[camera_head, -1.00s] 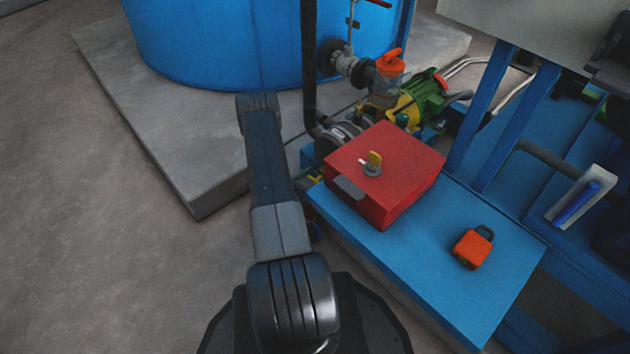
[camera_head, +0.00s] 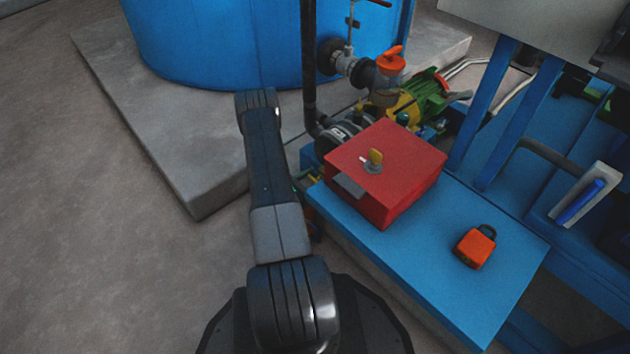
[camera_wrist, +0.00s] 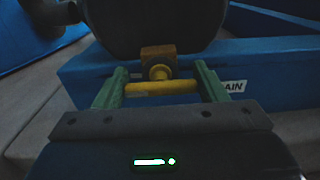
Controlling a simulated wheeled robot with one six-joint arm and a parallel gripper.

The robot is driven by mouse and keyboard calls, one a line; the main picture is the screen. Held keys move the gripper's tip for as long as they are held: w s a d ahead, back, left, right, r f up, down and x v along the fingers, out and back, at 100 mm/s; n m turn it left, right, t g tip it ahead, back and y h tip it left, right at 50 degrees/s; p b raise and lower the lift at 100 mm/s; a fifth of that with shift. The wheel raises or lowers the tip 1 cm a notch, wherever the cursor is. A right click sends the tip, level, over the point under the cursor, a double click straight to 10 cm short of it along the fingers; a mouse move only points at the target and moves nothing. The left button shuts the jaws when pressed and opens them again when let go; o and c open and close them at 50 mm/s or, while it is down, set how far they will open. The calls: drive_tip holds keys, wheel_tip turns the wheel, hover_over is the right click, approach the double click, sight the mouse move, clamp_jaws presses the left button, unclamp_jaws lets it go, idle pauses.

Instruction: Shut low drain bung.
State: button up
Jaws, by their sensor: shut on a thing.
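The low drain bung (camera_wrist: 160,87) shows in the wrist view as a yellow crossbar with a round yellow centre, in front of a brass-brown block (camera_wrist: 158,55) under a dark rounded body. My gripper (camera_wrist: 161,80) has green fingers, one at each end of the crossbar, and is shut on it. The bung's thread and seat are hidden, so I cannot tell how far it is turned in. In the head view the bung and my gripper cannot be made out clearly beside the pump and red box.
A white label ending in "AIN" (camera_wrist: 229,86) is on the blue beam at the right. In the head view, a red box (camera_head: 385,165) with a yellow key and an orange padlock (camera_head: 475,247) sit on the blue base. A blue tank (camera_head: 220,45) stands behind on a concrete plinth (camera_head: 195,170).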

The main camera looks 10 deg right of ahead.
drive_tip(key=o, duration=1)
drive_tip(key=p+v, duration=0.3)
drive_tip(key=v, duration=1)
drive_tip(key=shift+s+a, duration=0.2)
drive_tip(key=shift+a, duration=0.15)
drive_tip(key=b+x, duration=0.3)
drive_tip(key=x, duration=1.1)
drive_tip(key=shift+s+a, duration=0.15)
